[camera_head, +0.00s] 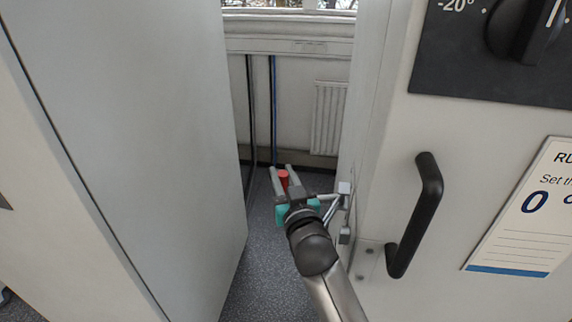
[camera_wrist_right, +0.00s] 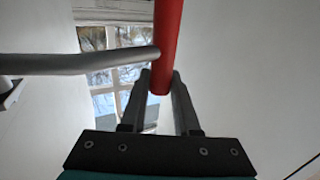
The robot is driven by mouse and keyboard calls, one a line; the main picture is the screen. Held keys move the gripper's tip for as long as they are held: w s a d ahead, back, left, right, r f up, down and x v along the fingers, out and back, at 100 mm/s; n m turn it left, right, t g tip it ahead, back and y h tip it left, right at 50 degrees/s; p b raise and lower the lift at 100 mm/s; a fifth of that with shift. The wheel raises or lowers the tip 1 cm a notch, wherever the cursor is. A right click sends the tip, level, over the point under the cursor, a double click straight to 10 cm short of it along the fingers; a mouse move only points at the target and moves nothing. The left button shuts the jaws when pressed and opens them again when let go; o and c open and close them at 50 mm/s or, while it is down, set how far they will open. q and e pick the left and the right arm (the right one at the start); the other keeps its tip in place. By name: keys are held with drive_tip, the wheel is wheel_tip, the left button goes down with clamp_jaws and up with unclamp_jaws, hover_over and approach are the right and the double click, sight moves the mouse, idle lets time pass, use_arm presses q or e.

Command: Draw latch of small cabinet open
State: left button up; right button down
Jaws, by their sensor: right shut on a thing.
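The small cabinet (camera_head: 385,140) stands on the right in the head view. Its latch has a grey metal bracket (camera_head: 343,188) on the cabinet's left edge and a rod reaching left to a red grip (camera_head: 283,179). My right gripper (camera_head: 281,171) is shut on this red grip, with one finger on either side. In the right wrist view the red grip (camera_wrist_right: 168,40) runs down between the fingertips (camera_wrist_right: 160,80), and the grey rod (camera_wrist_right: 80,62) meets it from the left. My left gripper is not in view.
A large grey panel (camera_head: 140,140) stands on the left, leaving a narrow gap with dark floor (camera_head: 262,285). The cabinet front carries a black handle (camera_head: 428,205), a dial (camera_head: 522,30) and a label (camera_head: 525,210). A radiator (camera_head: 329,115) is behind.

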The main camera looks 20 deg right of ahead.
drive_tip(key=shift+s+a, duration=0.25)
drive_tip(key=shift+s, duration=0.15)
drive_tip(key=shift+s+p, duration=0.1)
drive_tip(key=shift+p, duration=0.2)
drive_tip(key=shift+a+f, duration=0.1)
drive_tip(key=c, duration=1.1)
unclamp_jaws()
drive_tip(key=o, duration=0.3)
drive_tip(key=shift+s, duration=0.15)
drive_tip(key=shift+o, duration=0.7)
